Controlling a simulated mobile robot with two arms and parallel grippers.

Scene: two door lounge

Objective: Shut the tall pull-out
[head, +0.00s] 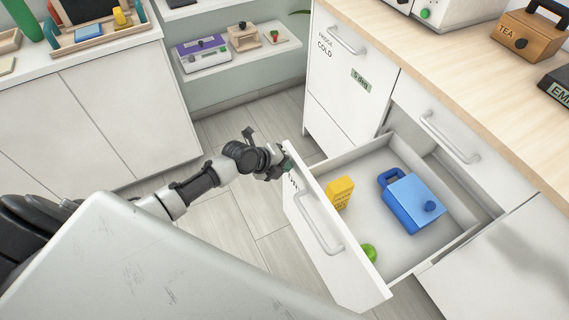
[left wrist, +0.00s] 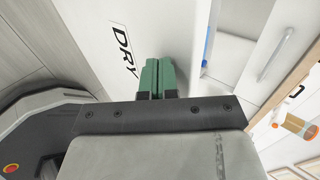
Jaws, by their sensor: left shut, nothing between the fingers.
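The tall pull-out (head: 300,212) stands open, drawn well out from the counter. Its white front has a bar handle (head: 319,229) and dark lettering mostly hidden by my gripper in the head view. In the left wrist view the front (left wrist: 120,75) reads "DRY". Inside are a yellow box (head: 340,192), a blue handled container (head: 412,203) and a green round thing (head: 369,252). My left gripper (head: 285,166) is shut and empty, at the front's far upper corner. Its green fingers (left wrist: 158,77) are together at the front, seemingly touching it. My right gripper is out of view.
A closed front marked "FRIDGE COLD" (head: 340,75) stands beyond the pull-out, and another closed drawer (head: 450,130) is at right. The wooden counter (head: 440,45) holds a "TEA" box (head: 528,35). Bare floor (head: 220,215) lies left of the pull-out.

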